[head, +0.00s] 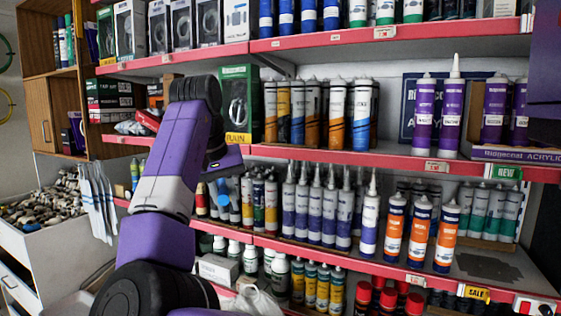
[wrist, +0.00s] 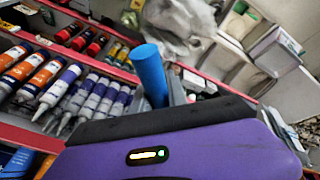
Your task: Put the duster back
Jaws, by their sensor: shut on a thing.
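A plain bright blue cylinder, which looks like the duster's handle (wrist: 150,72), stands out past the purple body of my gripper (wrist: 168,96) in the wrist view. My gripper is shut on it; the grip itself is mostly hidden behind the gripper's dark edge. In the head view a small bit of the same blue handle (head: 222,190) shows just below the end of my arm, in front of the shelf of tubes. The rest of the duster cannot be made out.
Red-edged shelves (head: 400,160) full of cartridges and tubes stand close in front. Orange-and-white tubes (head: 420,232) are to the right. A crumpled whitish thing (head: 252,302) lies low. A white drawer unit with stones (head: 50,210) stands left. The lower shelf has a bare dark patch (head: 485,267).

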